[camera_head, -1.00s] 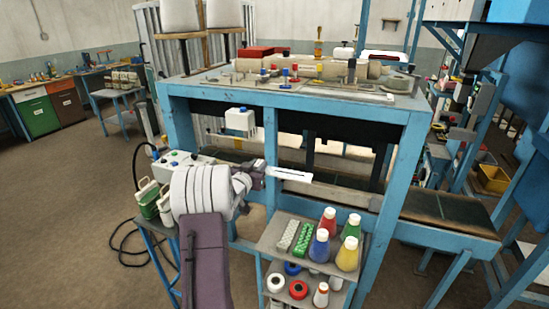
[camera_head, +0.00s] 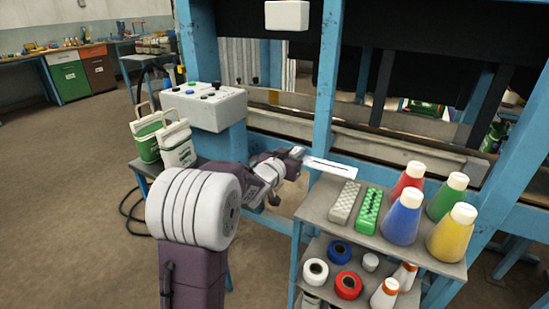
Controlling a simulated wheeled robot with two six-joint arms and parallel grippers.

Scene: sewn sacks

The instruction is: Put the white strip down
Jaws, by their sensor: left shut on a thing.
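The white strip (camera_head: 331,167) is a flat, thin piece with a dark line or slot along it. My left gripper (camera_head: 299,154) is shut on its left end and holds it out to the right, roughly level. The strip appears just beyond the back left corner of the shelf unit's top (camera_head: 335,207), near the grey block; I cannot tell its height above the shelf. My left arm comes up from the bottom. My right gripper is not in view.
The shelf top holds a grey studded block (camera_head: 344,202), a green one (camera_head: 369,211) and several coloured cones (camera_head: 404,214). Spools (camera_head: 348,285) lie below. Sacks (camera_head: 177,143) and a control box (camera_head: 204,106) stand left. A blue frame post (camera_head: 328,70) rises behind the strip.

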